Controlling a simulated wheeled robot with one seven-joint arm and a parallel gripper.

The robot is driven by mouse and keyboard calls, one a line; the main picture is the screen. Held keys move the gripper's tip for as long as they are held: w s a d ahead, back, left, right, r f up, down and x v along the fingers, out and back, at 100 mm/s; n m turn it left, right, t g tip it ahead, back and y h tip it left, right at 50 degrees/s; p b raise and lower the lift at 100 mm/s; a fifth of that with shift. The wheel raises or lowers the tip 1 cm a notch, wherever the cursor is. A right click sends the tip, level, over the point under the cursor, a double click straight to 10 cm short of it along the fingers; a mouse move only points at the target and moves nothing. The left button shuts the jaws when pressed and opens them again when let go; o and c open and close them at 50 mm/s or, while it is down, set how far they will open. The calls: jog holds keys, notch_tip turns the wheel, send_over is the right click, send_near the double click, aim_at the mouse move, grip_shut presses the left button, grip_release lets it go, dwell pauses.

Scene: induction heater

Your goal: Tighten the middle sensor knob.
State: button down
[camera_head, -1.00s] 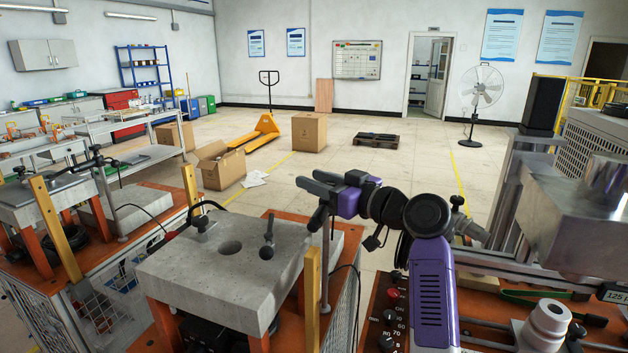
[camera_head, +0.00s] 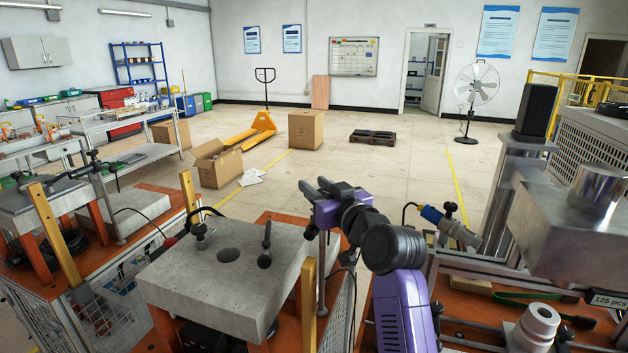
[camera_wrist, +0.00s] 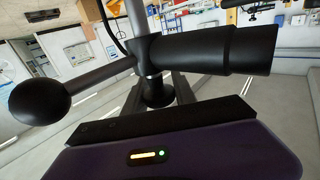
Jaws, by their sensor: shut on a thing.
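In the wrist view, a black knob (camera_wrist: 157,92) sits between the two grey fingers of my gripper (camera_wrist: 158,78), which is shut on it. The held knob cannot be made out there. A black rod with a ball end (camera_head: 265,245) and a small black fixture (camera_head: 200,235) stand on the slab.
A yellow post (camera_head: 308,300) stands at the slab's right front corner. A metal block (camera_head: 570,235) and a black-knobbed connector (camera_head: 448,220) are on the right bench. A second slab fixture stands at left. The floor behind holds boxes and a pallet truck (camera_head: 252,130).

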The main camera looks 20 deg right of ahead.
jog(key=shift+d+m+h+p, duration=0.2)
jog(key=shift+m+h+p, duration=0.5)
jog(key=shift+h, duration=0.55)
jog(key=shift+d+m+h+p, duration=0.15)
jog(key=shift+m+h+p, duration=0.2)
jog(key=shift+m+h, duration=0.75)
jog(key=shift+d+h, duration=0.1)
jog(key=shift+h, duration=0.15)
jog(key=c, duration=1.1)
grip_release()
jog(key=shift+o, duration=0.2)
notch_tip(320, 180, up, 20)
jog(key=b, duration=0.2)
